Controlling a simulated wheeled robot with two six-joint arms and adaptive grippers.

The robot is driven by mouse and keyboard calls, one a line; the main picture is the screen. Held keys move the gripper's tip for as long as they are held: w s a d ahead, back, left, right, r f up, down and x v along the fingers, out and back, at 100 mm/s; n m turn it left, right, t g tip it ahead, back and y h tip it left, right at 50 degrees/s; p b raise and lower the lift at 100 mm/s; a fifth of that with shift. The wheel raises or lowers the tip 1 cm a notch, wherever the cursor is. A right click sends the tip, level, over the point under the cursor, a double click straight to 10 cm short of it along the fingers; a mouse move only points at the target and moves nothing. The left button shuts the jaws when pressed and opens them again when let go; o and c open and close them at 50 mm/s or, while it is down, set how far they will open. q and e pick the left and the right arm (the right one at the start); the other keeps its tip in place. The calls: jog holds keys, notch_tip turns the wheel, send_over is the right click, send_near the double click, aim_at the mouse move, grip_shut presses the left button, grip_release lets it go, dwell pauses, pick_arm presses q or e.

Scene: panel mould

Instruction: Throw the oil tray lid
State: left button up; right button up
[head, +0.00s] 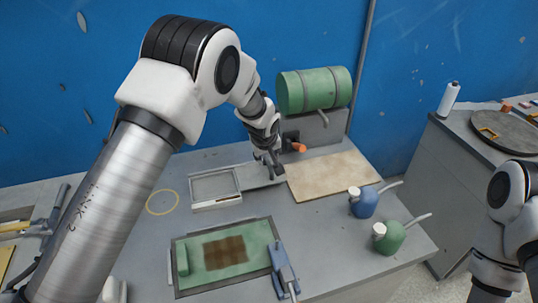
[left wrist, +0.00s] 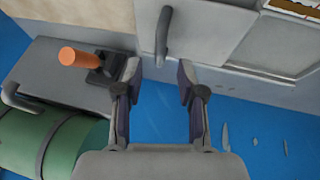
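The oil tray (head: 215,201) is a shallow grey rectangular tray at the back middle of the bench. A flat grey panel, which looks like its lid (head: 262,181), lies at its right side. In the left wrist view the lid (left wrist: 213,28) carries a dark grey bar handle (left wrist: 164,35), and part of the tray (left wrist: 290,58) shows to its right. My left gripper (head: 268,160) is over the lid. In the left wrist view my left gripper (left wrist: 159,78) is open, with the handle's end between its fingertips and gaps on both sides. My right gripper is out of view.
A green tank (head: 315,90) and an orange knob (head: 299,147) stand close behind and right of my left gripper. A beige board (head: 333,176), blue can (head: 364,203) and green can (head: 390,238) are to the right.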

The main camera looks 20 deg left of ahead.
aim_at(268, 163)
pick_arm(q)
jog(key=x, duration=0.4)
jog(key=shift+w+a+f, duration=0.25)
jog(key=shift+w, duration=0.1)
jog(key=shift+w+f, duration=0.15)
jog(key=shift+s+d+r, duration=0.1)
jog(key=shift+s+r, duration=0.2)
jog(key=shift+c, duration=0.9)
jog(key=shift+s+r, duration=0.1)
grip_shut()
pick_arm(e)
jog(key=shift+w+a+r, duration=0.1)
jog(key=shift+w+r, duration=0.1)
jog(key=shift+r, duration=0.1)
